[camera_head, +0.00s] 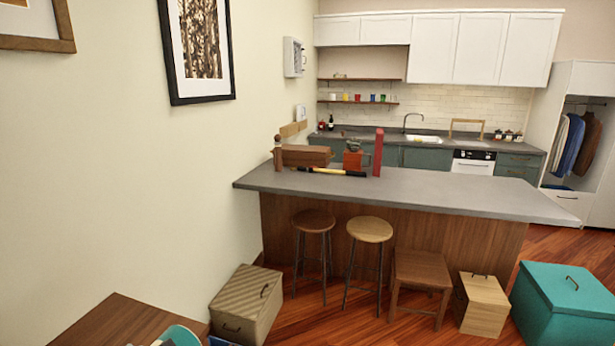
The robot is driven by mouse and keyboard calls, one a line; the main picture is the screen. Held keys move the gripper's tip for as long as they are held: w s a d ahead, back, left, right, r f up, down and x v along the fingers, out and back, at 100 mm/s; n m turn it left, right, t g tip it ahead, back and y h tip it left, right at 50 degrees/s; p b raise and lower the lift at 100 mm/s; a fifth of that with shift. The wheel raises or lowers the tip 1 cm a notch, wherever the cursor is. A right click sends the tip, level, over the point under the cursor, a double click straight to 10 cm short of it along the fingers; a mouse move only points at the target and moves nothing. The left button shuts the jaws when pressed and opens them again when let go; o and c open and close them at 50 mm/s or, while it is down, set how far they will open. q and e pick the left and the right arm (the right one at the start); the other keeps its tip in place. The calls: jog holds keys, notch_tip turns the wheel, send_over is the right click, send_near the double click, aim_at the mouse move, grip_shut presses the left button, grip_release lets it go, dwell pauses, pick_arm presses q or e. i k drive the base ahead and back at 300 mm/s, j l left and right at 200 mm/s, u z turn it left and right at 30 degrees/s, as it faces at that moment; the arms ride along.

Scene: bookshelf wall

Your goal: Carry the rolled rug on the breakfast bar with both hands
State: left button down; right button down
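The breakfast bar (460,195) is a long grey counter on a wood-panelled base, across the room from me. A narrow red upright object (379,152) stands on its left half; it may be the rolled rug, but it is too small to tell. A long brown object (305,156) lies at the bar's left end near the wall; I cannot tell if it is rolled. Neither of my grippers is in view.
A long tool with a yellow handle (335,171) and a red-orange container (353,159) are also on the bar. Two stools (370,229), a low wooden seat (420,268), boxes (247,303) and a teal chest (565,300) stand before it. The bar's right half is clear.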

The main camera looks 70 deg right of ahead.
aim_at(320, 182)
jog(key=z, duration=2.4)
jog(key=i, duration=1.1)
jog(key=i+j, duration=0.15)
jog(key=i, duration=0.95)
